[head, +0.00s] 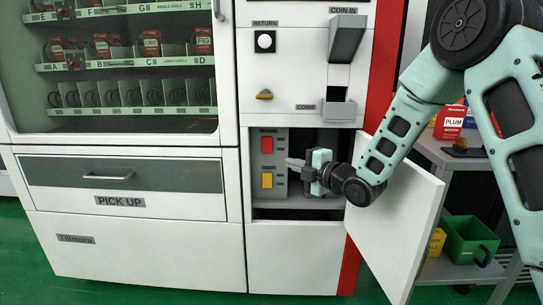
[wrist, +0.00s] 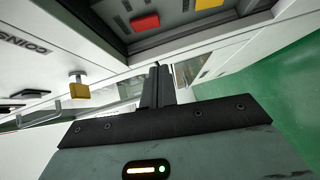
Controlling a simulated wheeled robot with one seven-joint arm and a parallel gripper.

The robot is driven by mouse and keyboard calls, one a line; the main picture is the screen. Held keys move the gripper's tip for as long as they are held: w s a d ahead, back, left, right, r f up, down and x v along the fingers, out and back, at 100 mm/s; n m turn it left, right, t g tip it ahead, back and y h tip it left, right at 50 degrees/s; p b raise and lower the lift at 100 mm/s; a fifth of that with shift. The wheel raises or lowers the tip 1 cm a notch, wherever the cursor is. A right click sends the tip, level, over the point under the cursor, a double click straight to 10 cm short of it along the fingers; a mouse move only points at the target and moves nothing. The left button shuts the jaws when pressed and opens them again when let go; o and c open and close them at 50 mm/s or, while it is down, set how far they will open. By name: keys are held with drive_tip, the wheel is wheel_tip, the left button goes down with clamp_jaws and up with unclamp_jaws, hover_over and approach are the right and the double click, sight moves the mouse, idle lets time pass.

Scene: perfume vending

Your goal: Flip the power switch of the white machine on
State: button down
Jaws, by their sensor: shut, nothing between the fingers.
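The white machine (head: 140,255) fills the left and middle of the head view. Its small lower door (head: 405,225) stands open to the right. Inside the opening, a grey panel carries a red switch (head: 267,145) above a yellow switch (head: 267,181); the labels beside them are too small to read. In the wrist view the red switch (wrist: 145,22) and the yellow switch (wrist: 208,4) show at the top. My gripper (head: 291,162) is shut and empty at the opening, just right of the switches and between them in height. The shut fingers also show in the wrist view (wrist: 157,70).
A shelf (head: 440,150) with boxes and a green bin (head: 468,240) stands at the right.

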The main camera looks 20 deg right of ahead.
drive_tip(key=b, duration=0.2)
approach(264, 152)
drive_tip(key=w+a, duration=0.2)
drive_tip(key=a, duration=0.2)
drive_tip(key=shift+w+d+f+b, duration=0.1)
drive_tip(key=shift+w+d+b, duration=0.15)
drive_tip(key=shift+w, duration=0.55)
drive_tip(key=shift+w+d+b, duration=0.1)
drive_tip(key=shift+w+d, duration=0.15)
drive_tip(key=shift+w, duration=0.6)
drive_tip(key=shift+f, duration=0.1)
drive_tip(key=shift+w+f+b, duration=0.2)
drive_tip(key=shift+f+b, duration=0.15)
drive_tip(key=shift+b, duration=0.75)
drive_tip(key=shift+d+r+p, duration=0.1)
drive_tip(key=shift+r+p, duration=0.2)
drive_tip(key=shift+p, duration=0.05)
drive_tip(key=shift+s, duration=0.1)
